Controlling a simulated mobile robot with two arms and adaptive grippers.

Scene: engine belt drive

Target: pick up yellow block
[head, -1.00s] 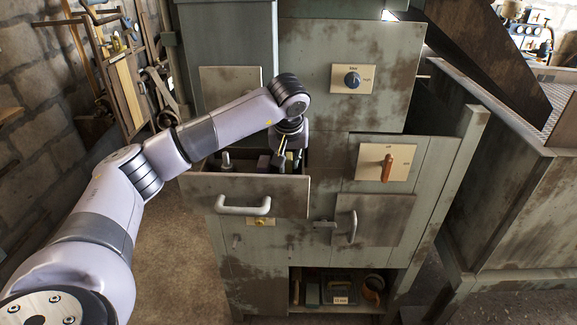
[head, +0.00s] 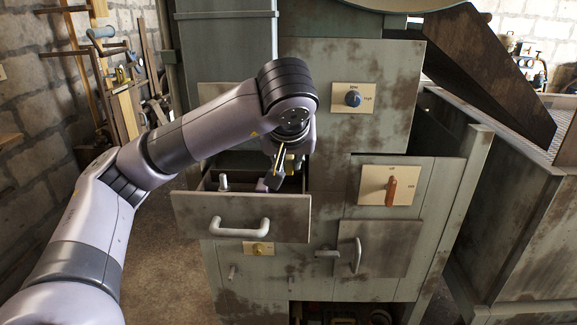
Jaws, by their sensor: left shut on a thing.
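My left gripper (head: 277,172) points down over the open drawer (head: 240,208) of the grey-green cabinet. It is shut on a narrow yellow piece, which I take to be the yellow block (head: 280,159); the dark fingers hide most of it. A small purple piece (head: 263,185) shows just below and left of the fingers, and I cannot tell whether it touches them. A pale upright peg (head: 223,182) stands at the drawer's left side. The front panel hides the drawer floor. My right gripper is not in view.
A low shelf (head: 340,314) at the bottom is partly cut off. A large bench (head: 515,215) stands at the right.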

